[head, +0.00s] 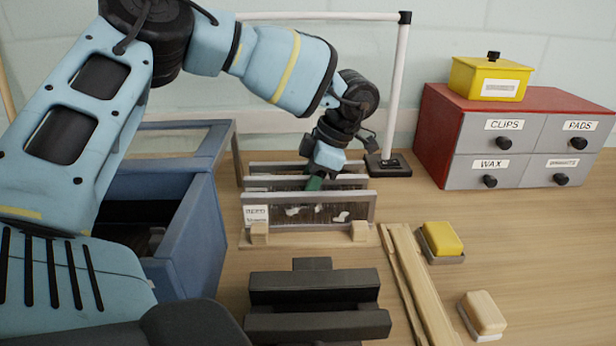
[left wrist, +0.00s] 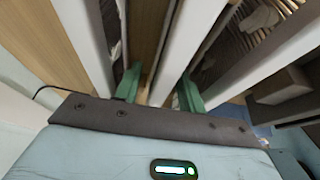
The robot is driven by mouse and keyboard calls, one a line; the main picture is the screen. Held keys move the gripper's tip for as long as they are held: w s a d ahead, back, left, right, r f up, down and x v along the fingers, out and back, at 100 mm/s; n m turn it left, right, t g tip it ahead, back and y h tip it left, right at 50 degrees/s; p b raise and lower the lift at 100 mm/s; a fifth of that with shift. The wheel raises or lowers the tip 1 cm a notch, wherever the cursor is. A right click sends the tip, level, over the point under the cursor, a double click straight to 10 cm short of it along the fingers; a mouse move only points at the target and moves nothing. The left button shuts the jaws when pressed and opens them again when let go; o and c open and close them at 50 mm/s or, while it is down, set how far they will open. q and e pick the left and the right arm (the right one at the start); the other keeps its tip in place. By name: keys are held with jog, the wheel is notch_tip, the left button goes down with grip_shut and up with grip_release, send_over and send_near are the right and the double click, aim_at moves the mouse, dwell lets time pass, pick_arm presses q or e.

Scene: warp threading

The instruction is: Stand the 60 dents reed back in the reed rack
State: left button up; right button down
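Several grey-framed reeds stand upright, side by side, on a wooden base, which I take to be the reed rack (head: 310,240). The front frame (head: 350,193) carries a small white label whose print I cannot read fully, so I cannot tell which is the 60 dents reed. My left gripper (head: 315,183) points down among the frames. In the left wrist view its green fingers (left wrist: 159,88) are apart, one on each side of a pale frame bar (left wrist: 178,55), with a gap visible beside the bar. The fingertips are partly hidden between the frames. My right gripper is not in view.
A blue open box (head: 190,235) stands left of the rack. A dark slotted block (head: 315,295) lies in front. Wooden sticks (head: 415,280), a yellow block (head: 443,238) and a pale block (head: 485,312) lie right. A red drawer cabinet (head: 435,135) and a white post (head: 398,90) stand behind.

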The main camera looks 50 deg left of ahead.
pick_arm(q)
jog(key=v, duration=0.7)
jog(key=shift+w+d+r, duration=0.1)
jog(key=shift+r, duration=0.2)
jog(key=shift+f, duration=0.1)
